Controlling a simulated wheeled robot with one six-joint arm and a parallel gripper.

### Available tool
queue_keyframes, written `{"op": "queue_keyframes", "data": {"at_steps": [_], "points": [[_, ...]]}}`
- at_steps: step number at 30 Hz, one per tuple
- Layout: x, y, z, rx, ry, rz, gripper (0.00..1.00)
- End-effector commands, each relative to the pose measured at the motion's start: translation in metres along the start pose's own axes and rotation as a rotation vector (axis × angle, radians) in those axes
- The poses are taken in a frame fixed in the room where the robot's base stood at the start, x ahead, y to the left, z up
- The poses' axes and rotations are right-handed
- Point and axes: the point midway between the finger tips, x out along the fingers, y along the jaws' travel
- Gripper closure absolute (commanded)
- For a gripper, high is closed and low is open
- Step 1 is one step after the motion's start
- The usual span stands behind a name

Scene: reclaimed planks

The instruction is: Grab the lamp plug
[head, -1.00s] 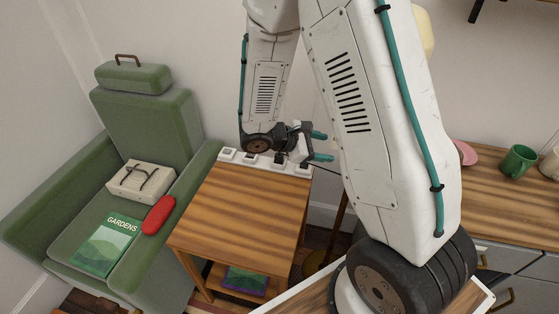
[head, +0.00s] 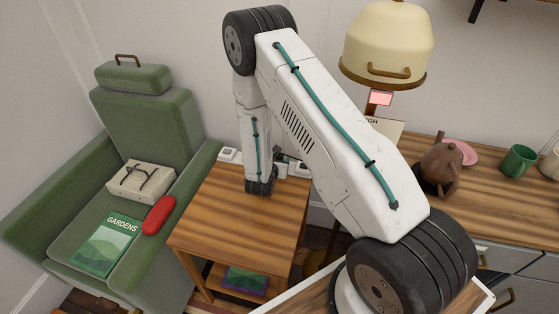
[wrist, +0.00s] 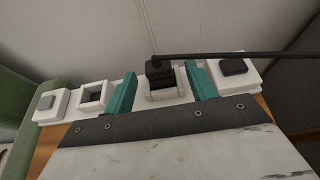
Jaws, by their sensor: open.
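A black plug (wrist: 158,72) with a dark cable stands in a white socket of the power strip (wrist: 165,93) in the wrist view. The cable runs off to the right, and its far end is out of frame. My gripper (wrist: 160,70) is open, with one teal finger on each side of this plug and a gap on both sides. In the head view my arm hides the gripper and the plug. The lamp (head: 388,42), with a cream shade, stands at the back right.
The strip lies along the back edge of the wooden side table (head: 235,222), near the wall. Another black piece (wrist: 234,67) sits in the right socket; one socket (wrist: 94,95) is empty. A green armchair (head: 150,125) is at left. A teapot (head: 441,165) stands at right.

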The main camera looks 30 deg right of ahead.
Motion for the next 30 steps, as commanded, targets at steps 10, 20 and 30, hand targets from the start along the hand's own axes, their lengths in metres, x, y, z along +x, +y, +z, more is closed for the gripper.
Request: {"op": "queue_keyframes", "data": {"at_steps": [10,20,30], "points": [[0.046,0.001,0.004,-0.001,0.0,-0.001,0.44],[0.049,0.002,0.004,0.0,0.0,-0.001,0.58],[0.049,0.002,0.004,0.0,-0.001,-0.001,0.92]]}}
